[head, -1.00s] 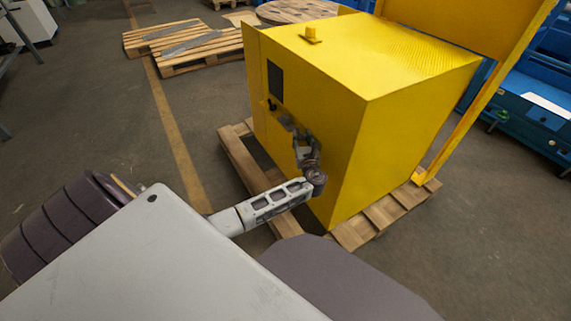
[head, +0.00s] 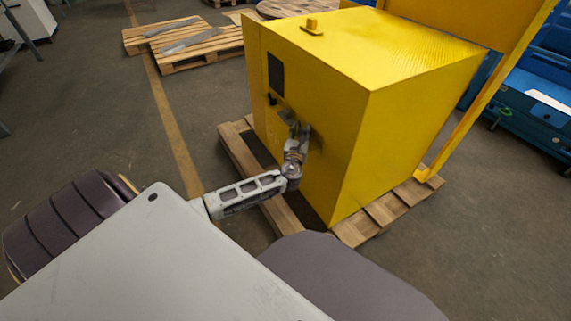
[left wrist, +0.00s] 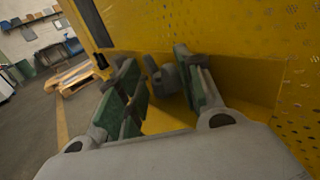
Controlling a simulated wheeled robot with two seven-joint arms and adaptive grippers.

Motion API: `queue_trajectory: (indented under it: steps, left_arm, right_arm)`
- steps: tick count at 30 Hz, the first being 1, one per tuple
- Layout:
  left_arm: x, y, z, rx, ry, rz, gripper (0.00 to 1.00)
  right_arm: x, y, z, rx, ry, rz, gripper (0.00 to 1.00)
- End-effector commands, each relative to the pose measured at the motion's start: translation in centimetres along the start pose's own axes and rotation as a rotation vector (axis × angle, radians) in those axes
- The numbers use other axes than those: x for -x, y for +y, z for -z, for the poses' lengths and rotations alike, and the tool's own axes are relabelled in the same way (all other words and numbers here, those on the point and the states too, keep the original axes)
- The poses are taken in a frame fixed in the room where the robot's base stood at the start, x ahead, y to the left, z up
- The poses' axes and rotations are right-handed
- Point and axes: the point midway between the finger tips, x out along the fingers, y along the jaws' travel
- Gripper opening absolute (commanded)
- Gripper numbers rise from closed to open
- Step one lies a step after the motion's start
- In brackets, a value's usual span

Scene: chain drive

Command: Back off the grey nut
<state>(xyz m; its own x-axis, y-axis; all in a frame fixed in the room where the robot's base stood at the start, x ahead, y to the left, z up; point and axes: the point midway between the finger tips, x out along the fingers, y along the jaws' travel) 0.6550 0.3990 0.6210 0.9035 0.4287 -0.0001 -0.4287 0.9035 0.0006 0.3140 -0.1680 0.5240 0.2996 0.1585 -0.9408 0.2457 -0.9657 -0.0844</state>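The yellow cabinet (head: 330,150) stands on a pallet with its front face towards my left arm. My left gripper (head: 298,128) is at that face, and its fingers look small and dark in the head view. In the left wrist view my left gripper (left wrist: 156,68) has its green-padded fingers spread apart. A small grey piece, probably the grey nut (left wrist: 158,76), shows between them in front of the yellow panel, closer to the right finger. I see no grip on it. In the head view the fingers hide it. My right gripper is not in view.
The wooden pallet (head: 372,222) sticks out under the cabinet. A dark handle (head: 272,100) sits on the front face, left of my gripper. More pallets (head: 195,55) lie at the back left, and blue equipment (head: 530,115) stands at the right.

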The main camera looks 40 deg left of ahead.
Motion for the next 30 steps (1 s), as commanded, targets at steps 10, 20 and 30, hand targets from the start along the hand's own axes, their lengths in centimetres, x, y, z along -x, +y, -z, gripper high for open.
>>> queue_trajectory:
  steps: [10, 20, 30]
  left_arm:
    - [0.0, 0.3, 0.2, -0.002, 0.0, 0.106, 0.35]
    - [1.1, 0.6, 0.0, -0.001, 0.003, 0.17, 0.35]
    - [4.1, 1.1, 0.0, -0.001, 0.003, 0.17, 0.35]
  right_arm:
    - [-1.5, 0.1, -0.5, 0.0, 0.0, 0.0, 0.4]
    - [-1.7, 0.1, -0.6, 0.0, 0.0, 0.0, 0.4]
    - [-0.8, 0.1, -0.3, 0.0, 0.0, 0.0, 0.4]
